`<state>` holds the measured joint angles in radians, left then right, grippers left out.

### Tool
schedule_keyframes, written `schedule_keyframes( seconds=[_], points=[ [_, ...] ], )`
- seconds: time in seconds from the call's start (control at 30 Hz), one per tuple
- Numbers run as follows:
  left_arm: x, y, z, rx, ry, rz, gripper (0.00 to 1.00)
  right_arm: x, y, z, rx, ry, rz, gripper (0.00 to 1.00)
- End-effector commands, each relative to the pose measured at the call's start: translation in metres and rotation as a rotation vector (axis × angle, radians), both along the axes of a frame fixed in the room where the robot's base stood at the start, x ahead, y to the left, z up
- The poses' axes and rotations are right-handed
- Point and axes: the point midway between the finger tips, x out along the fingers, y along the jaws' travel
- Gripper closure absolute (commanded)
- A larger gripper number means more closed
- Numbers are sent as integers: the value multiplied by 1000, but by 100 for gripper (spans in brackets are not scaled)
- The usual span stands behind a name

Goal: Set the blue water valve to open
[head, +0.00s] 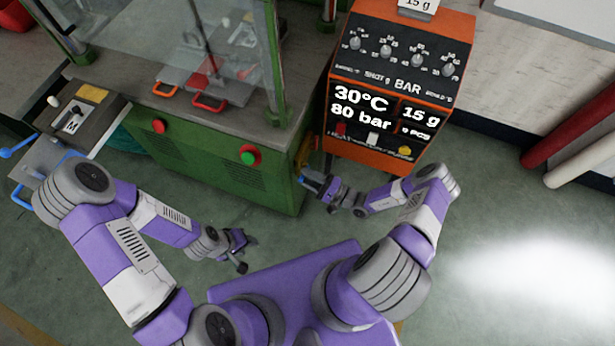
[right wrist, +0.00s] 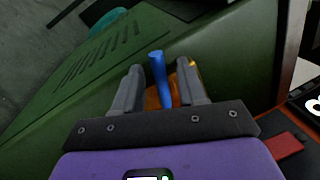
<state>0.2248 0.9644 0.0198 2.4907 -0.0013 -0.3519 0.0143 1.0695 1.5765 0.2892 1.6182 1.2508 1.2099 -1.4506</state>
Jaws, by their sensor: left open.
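The water valve shows in the right wrist view as a blue lever (right wrist: 157,68) on a brass-orange body (right wrist: 152,100), at the side of the green machine. The lever stands between the two fingers of my right gripper (right wrist: 161,70), with a visible gap on each side. The right gripper is open. In the head view my right gripper (head: 320,186) is beside the machine's right end, with the small blue lever (head: 302,180) at its tips. The valve body is partly hidden by the fingers. My left gripper (head: 239,254) is open and empty, low in front of the machine.
The green machine (head: 200,150) has red and green buttons and a glass guard. An orange control unit (head: 390,95) stands close to the right of the valve, reading 30°C and 80 bar. Blue-handled items (head: 20,146) are at the far left.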

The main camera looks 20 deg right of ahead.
Motion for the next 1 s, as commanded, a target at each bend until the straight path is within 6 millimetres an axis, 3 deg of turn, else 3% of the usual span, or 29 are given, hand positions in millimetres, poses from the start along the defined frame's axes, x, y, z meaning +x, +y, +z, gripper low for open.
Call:
schedule_keyframes(
  seconds=[0.23,0.63,1.0],
  points=[
    [0,0,2,0,0,0,57,-6,-7,-1,0,1,-2,59],
    [0,0,9,0,0,0,57,-47,-49,-12,-1,0,-2,59],
    [0,0,9,0,0,0,57,-52,-54,-14,0,0,0,59]
  ],
)
